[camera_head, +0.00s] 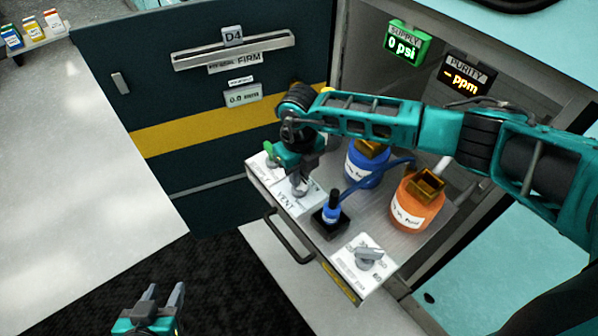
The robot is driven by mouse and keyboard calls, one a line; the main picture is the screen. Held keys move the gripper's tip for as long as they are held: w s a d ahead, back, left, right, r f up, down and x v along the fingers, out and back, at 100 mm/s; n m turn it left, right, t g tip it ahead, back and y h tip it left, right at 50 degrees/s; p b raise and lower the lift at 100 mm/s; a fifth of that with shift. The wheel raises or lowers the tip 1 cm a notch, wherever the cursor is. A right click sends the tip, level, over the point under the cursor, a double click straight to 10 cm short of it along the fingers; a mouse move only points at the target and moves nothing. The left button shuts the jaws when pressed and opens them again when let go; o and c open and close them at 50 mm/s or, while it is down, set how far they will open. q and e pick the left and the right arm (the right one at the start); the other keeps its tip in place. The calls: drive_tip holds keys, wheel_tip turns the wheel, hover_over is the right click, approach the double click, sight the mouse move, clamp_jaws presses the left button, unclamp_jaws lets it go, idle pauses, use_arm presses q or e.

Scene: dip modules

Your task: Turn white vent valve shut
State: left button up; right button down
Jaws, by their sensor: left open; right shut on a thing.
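The white vent valve's plate (289,200), marked VENT, sits at the front left of the pulled-out metal tray (375,222). My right gripper (301,190) reaches in from the right and points down over this plate. It is shut on the vent valve's handle, which its fingers mostly hide, so I cannot tell the handle's angle. My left gripper (164,296) is open and empty, low at the bottom left above the dark floor, well apart from the tray.
A green-handled valve (271,158) is left of the vent valve. A blue-capped fitting (331,212), a grey-knob valve (367,257), a blue jar (366,172) and an orange jar (414,206) share the tray. The green display (405,43) reads 0 psi. The left counter (70,190) is mostly clear.

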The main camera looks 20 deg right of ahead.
drive_tip(key=c, duration=1.1)
unclamp_jaws()
drive_tip(key=shift+r, duration=0.1)
wheel_tip(320, 180, up, 13)
drive_tip(key=shift+f+p, duration=0.1)
drive_tip(key=shift+p, duration=0.2)
